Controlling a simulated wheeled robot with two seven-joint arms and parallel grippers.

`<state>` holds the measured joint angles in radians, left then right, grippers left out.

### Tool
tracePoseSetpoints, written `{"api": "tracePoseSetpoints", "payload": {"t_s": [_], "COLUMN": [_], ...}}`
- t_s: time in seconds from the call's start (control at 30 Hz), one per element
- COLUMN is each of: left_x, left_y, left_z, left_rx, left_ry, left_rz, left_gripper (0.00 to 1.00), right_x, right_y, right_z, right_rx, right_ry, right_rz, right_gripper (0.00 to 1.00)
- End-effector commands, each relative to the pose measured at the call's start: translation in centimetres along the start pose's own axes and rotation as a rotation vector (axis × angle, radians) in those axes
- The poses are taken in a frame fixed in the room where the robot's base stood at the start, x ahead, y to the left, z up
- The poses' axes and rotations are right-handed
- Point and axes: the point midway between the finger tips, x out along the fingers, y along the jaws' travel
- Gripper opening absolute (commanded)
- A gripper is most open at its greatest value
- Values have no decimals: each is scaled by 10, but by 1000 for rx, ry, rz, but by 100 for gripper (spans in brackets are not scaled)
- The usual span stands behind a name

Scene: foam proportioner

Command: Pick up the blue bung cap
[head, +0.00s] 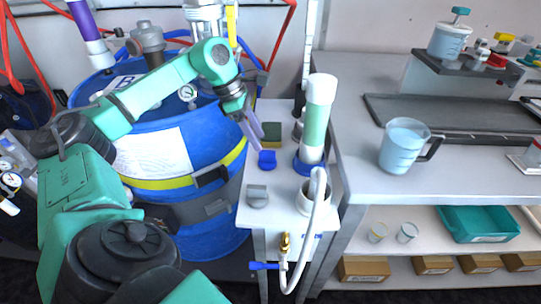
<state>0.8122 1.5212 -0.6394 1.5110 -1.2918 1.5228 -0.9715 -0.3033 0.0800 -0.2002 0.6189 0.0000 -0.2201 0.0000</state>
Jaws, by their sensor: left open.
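The blue bung cap (267,159) sits on the small white stand (249,217) between the blue drum and the bench. My left gripper (256,138) reaches over the drum from the left and points down. Its two thin fingers are open, with their tips just above and slightly left of the cap. I see nothing between the fingers. Whether a fingertip touches the cap cannot be told. My right gripper is not in view.
A grey cap-like piece (257,195) and a clear column with green contents (316,120) stand on the same stand, close to the cap. The blue drum (209,147) is at left. A jug (403,145) stands on the bench at right.

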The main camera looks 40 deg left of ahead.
Motion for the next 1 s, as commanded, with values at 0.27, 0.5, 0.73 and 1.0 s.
{"api": "tracePoseSetpoints", "payload": {"t_s": [0.27,0.5,0.73,1.0], "left_x": [45,58,58,58], "left_y": [-2,-1,-1,-1], "left_z": [2,1,1,2], "left_rx": [-1,-2,-2,-2], "left_ry": [-2,-2,-2,-3], "left_rz": [-3,1,1,1], "left_gripper": [55,55,0,0], "right_x": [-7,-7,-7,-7], "right_y": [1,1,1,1], "right_z": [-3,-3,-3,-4], "right_rx": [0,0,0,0], "right_ry": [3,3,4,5], "right_rz": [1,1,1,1], "right_gripper": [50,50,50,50]}}
